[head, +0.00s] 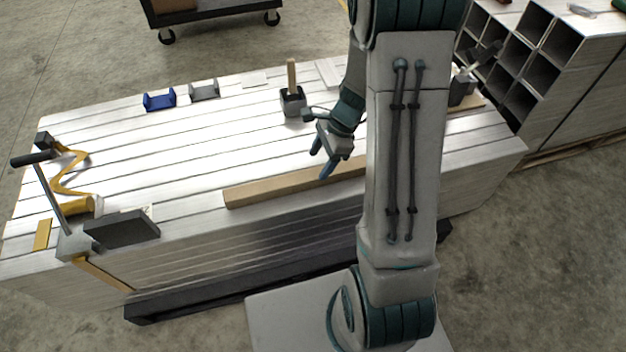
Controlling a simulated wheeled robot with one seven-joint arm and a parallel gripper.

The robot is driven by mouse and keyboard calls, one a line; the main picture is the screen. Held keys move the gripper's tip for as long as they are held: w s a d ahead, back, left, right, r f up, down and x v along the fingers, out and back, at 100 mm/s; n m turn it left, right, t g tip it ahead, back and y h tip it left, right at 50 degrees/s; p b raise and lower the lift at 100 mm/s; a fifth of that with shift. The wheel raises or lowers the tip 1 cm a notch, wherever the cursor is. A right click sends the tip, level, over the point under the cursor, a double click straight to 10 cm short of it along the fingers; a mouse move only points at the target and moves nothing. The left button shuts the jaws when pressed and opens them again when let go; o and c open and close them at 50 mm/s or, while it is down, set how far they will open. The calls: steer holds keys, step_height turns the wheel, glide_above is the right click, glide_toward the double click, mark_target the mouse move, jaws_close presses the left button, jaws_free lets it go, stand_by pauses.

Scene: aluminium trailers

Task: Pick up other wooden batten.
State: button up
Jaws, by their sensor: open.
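A long wooden batten (275,188) lies flat on the slatted aluminium bench top (185,165), along its front edge. Its right part is hidden behind my arm. A second piece of wood (291,75) stands upright in a dark holder (293,102) near the back of the bench. My gripper (321,164) is open and points down at the batten, with its fingertips close to or over it. I cannot tell whether they touch it.
A clamp-like tool with a yellow arm (70,180) and a dark block (122,229) stand at the left end. A blue holder (159,100) and a grey holder (204,90) sit at the back. Stacked square tubes (541,70) rise at the right. The left middle of the bench is clear.

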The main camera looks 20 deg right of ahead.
mark_target(313, 173)
steer(key=b+x, duration=0.1)
steer(key=x, duration=0.2)
steer(key=b+x, duration=0.1)
steer(key=x, duration=0.1)
steer(key=shift+s+a+f+b, duration=0.15)
steer(key=shift+s+f+b, duration=0.05)
steer(key=shift+s+b, duration=0.15)
steer(key=shift+w+r, duration=0.1)
steer(key=c, duration=1.3)
